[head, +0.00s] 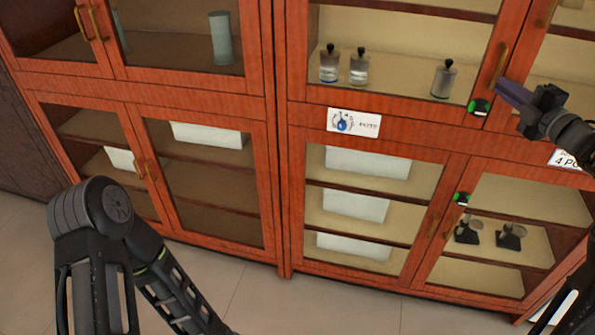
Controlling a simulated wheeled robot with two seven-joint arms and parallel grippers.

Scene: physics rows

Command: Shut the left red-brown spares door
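A red-brown cabinet (282,130) with glazed doors fills the view. No label that I can read says spares, so I cannot tell which door is the spares door. The upper door right of the centre post (390,105) shows bottles behind its glass and looks about flush with its frame. A brass handle (499,62) is at its right edge. My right gripper (508,93) is at the right, just below that handle in the picture; contact is unclear. Its fingers show as one dark purple block, so their opening is unclear. My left arm is at lower left, its gripper out of view.
Lower doors show white boxes (356,204) and dark stands (510,236). A white label (353,123) appears to read POTS. Green-and-black fittings (479,107) are on the frame. Tiled floor (330,306) is clear along the front.

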